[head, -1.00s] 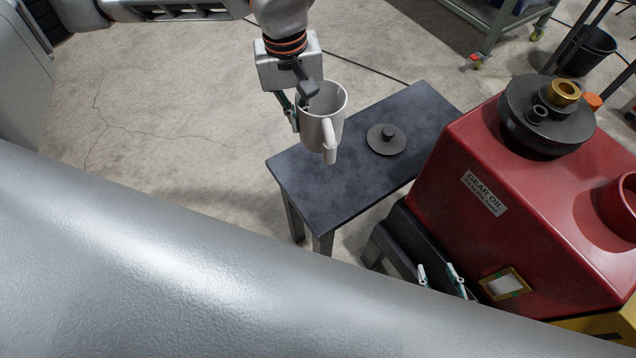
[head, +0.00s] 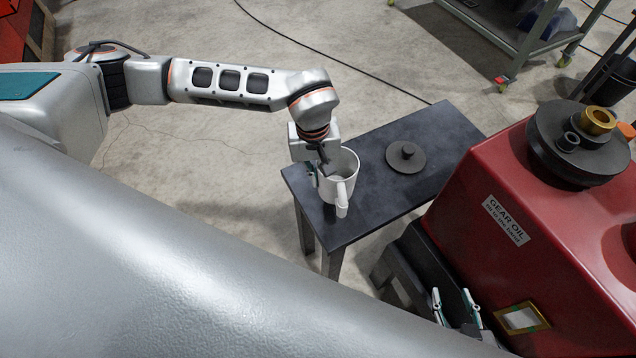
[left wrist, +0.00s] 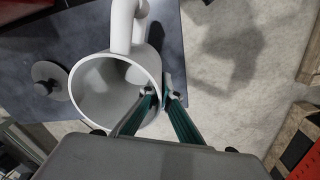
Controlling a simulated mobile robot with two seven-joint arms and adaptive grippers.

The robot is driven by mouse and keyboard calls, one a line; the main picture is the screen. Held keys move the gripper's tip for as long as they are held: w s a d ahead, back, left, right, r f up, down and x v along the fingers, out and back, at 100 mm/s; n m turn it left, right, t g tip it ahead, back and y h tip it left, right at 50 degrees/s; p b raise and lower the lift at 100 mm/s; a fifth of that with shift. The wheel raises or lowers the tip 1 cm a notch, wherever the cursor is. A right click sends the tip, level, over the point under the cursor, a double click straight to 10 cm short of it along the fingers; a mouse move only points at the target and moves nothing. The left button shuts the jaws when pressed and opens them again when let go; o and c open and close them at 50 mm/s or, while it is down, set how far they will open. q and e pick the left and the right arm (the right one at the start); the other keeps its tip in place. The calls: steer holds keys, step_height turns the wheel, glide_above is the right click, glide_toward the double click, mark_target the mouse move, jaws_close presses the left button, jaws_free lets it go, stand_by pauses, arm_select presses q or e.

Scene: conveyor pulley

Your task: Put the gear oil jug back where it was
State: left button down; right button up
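The gear oil jug is a white, open-topped jug (head: 345,188) with a handle, upright at the left end of a dark table (head: 440,130). My left gripper (head: 322,172) is at its rim. In the left wrist view the jug (left wrist: 98,92) has one finger inside its mouth and the other outside, so the left gripper (left wrist: 160,98) is shut on its wall. The jug looks empty. I cannot tell whether its base touches the table. My right gripper (head: 454,303) shows two separated fingertips in front of the red housing, open and empty.
A dark round lid with a knob (head: 406,158) lies on the table right of the jug. A red gear oil housing (head: 460,210) with a dark round flange (head: 570,140) on top stands at the right. A grey cart (head: 500,40) is behind. Floor left of the table is clear.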

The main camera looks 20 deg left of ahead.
arm_select(q)
step_height(320, 180, down, 3)
steer(key=shift+r, duration=0.1)
steer(key=shift+f, duration=0.25)
arm_select(e)
steer(key=shift+s+f, duration=0.1)
steer(key=shift+f, duration=0.2)
arm_select(q)
steer(key=shift+f, duration=0.15)
steer(key=c, duration=2.3)
jaws_free()
arm_select(e)
steer(key=shift+s, duration=0.15)
steer(key=shift+f, duration=0.1)
arm_select(q)
steer(key=shift+s+a+r+p, duration=0.15)
steer(key=shift+r+p, duration=0.15)
steer(key=shift+r, duration=2.75)
steer(key=shift+a+r+p, duration=0.15)
steer(key=shift+r+p, duration=0.15)
steer(key=shift+r, duration=2.75)
arm_select(e)
steer(key=shift+s+a+r, duration=0.15)
steer(key=shift+a+r, duration=0.05)
steer(key=shift+r, duration=0.25)
